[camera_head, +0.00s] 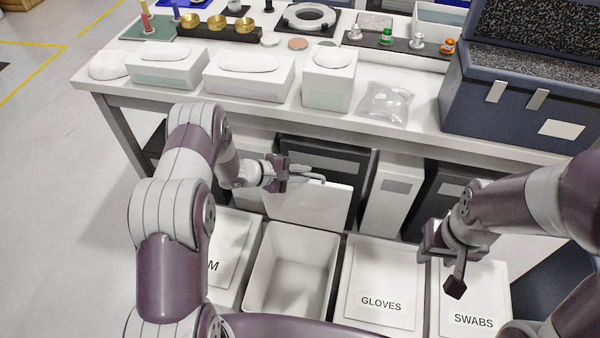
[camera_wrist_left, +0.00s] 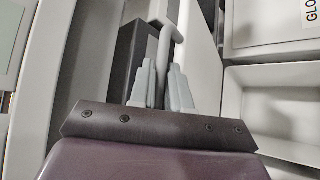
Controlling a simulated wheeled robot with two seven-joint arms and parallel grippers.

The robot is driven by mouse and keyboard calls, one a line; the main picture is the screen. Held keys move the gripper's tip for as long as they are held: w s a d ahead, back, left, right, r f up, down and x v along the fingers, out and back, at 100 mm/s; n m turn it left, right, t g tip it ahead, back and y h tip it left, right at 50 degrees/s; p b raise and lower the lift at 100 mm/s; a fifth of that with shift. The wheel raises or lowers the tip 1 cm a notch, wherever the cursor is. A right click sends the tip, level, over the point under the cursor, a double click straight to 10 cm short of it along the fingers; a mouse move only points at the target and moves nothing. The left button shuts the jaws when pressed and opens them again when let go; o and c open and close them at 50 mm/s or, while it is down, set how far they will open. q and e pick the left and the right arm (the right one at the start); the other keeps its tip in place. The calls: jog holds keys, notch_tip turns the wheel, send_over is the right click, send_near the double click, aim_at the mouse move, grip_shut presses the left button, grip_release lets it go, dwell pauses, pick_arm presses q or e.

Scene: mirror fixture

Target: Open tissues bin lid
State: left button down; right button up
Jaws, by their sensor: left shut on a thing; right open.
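The tissues bin appears to be the open white bin (camera_head: 285,285); its label is not visible. Its inside looks empty. Its white lid (camera_head: 310,205) stands raised, steeply tilted at the back of the bin. My left gripper (camera_head: 286,172) is at the lid's upper edge, shut on the lid's grey handle (camera_head: 313,177). In the left wrist view the fingers (camera_wrist_left: 163,88) close around the handle bar (camera_wrist_left: 164,50), with the open bin (camera_wrist_left: 275,110) to the right. My right gripper (camera_head: 446,264) is open and empty above the bins at the right.
The closed gloves bin (camera_head: 380,302) and swabs bin (camera_head: 473,318) stand to the right; another closed bin (camera_head: 225,255) is at the left, its label partly hidden. Behind is a white worktable (camera_head: 420,128) with boxes and a blue case (camera_head: 520,95). Dark and white bins stand beneath it.

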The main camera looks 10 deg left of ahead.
pick_arm(q)
jog(key=shift+f, duration=0.15)
jog(key=c, duration=1.2)
grip_release()
jog(key=shift+s, duration=0.1)
